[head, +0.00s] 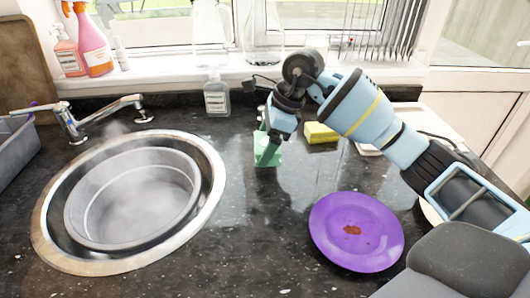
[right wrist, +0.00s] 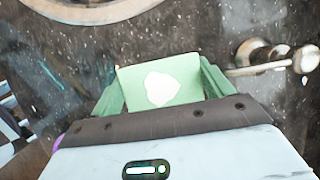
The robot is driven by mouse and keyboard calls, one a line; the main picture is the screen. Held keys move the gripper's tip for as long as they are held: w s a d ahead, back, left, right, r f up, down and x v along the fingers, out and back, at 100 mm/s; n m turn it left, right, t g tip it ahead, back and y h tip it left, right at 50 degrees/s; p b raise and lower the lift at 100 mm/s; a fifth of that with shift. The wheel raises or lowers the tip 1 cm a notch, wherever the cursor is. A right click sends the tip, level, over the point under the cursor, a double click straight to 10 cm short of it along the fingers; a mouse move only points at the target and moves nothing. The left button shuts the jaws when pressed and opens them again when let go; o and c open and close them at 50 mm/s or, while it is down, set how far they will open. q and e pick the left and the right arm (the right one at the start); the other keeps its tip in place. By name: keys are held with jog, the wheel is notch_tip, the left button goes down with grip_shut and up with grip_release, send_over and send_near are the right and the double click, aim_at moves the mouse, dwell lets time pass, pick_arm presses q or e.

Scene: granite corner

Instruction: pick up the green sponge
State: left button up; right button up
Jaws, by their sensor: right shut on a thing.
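The green sponge (head: 262,158) is at the middle of the dark counter, under my right gripper (head: 268,145). In the right wrist view the sponge (right wrist: 162,84) is a pale green block with a whitish patch on its face. It sits between the two green fingers of my right gripper (right wrist: 160,92), which is shut on it. I cannot tell whether the sponge touches the counter. Its upper part is hidden by the gripper in the head view. My left gripper is not in view.
A purple plate (head: 332,222) with a reddish-brown stain lies at the front right. A round sink (head: 212,190) with a steaming basin and a tap (head: 105,112) are on the left. A soap bottle (head: 216,96) stands at the back.

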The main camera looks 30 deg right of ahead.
jog(key=s+a, duration=0.2)
jog(key=s, duration=0.3)
jog(key=s+a, duration=0.2)
jog(key=s, duration=0.3)
jog(key=s+a+r+b, duration=0.1)
jog(key=s+a, duration=0.1)
jog(key=s, duration=0.2)
jog(key=shift+s, duration=0.4)
